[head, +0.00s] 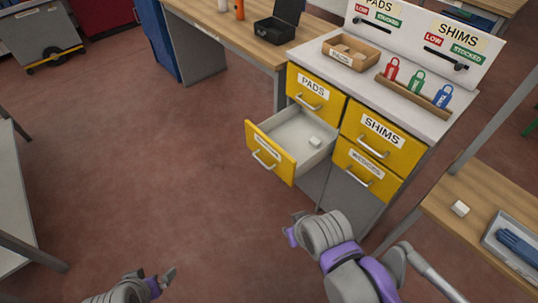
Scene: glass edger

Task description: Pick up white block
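A small white block (315,141) lies inside the open lower-left yellow drawer (272,160), near its right side. Another small white block (460,208) sits on the wooden table at the right. My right gripper (293,231) is in front of and below the open drawer, apart from both blocks. Its fingers are mostly hidden behind its own wrist, so its opening is unclear. My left gripper (162,281) is low at the bottom left of the view, over the floor and away from both blocks. Its fingertips look spread, with nothing between them.
The yellow drawer cabinet (378,131) carries a wooden tray (350,60) and red, green and blue tags (417,82). The right table (480,235) holds a grey tray (490,240) with blue items. A grey table edge (28,215) stands at left. The floor between is clear.

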